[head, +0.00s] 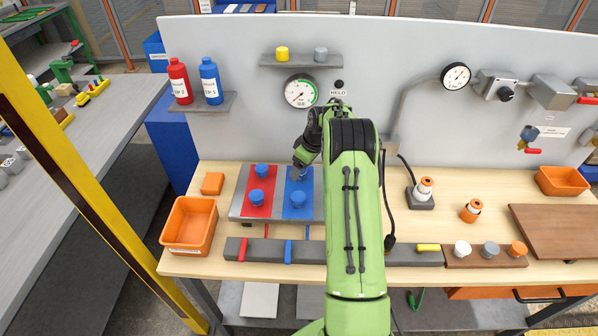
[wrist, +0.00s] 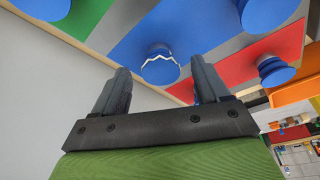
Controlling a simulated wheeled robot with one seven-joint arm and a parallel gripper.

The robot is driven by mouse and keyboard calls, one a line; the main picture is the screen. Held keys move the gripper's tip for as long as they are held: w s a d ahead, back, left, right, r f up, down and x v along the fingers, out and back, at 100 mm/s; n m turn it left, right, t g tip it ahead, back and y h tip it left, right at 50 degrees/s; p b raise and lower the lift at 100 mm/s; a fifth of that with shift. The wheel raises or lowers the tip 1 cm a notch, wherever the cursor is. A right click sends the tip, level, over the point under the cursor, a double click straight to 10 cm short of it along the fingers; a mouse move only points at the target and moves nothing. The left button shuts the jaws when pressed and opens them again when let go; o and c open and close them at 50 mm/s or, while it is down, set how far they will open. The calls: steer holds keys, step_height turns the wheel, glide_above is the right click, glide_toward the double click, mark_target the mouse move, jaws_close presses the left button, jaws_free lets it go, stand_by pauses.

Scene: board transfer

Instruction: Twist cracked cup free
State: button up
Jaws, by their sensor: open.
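The cracked cup (wrist: 160,70) is a blue cup with a jagged white line around it, mounted on a blue strip. In the wrist view it lies beyond and between the fingertips of my gripper (wrist: 163,80). The fingers are apart, one to each side, and nothing is gripped. In the head view my gripper (head: 301,166) is over the back of the blue strip (head: 292,184) on the grey board (head: 235,205), and hides most of the cup there.
An orange bin (head: 189,222) and a small orange block (head: 212,183) stand left of the board. A dark rail (head: 260,250) runs along the front. The shelf with red and blue bottles (head: 210,80) is on the back panel. My arm covers the bench's middle.

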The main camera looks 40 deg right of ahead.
steer(key=v, duration=1.5)
steer(key=s+a+r, duration=0.2)
steer(key=a+r, duration=0.5)
steer(key=a, duration=0.2)
steer(key=s+a+r+m+t+h, duration=0.1)
steer(key=s+a+r, duration=0.25)
steer(key=a, duration=0.25)
steer(key=s+a+r+m, duration=0.1)
steer(key=s+a+r, duration=0.1)
steer(key=s+a, duration=0.3)
steer(key=s+a+f+m, duration=0.1)
steer(key=s+a, duration=0.2)
steer(key=s, duration=0.6)
steer(key=s+a+f+m+t, duration=0.1)
steer(key=s+a, duration=0.3)
steer(key=s, duration=0.5)
steer(key=shift+s+f+p, duration=0.25)
steer(key=shift+f+p, duration=0.2)
steer(key=shift+f, duration=0.35)
steer(key=shift+a, duration=0.1)
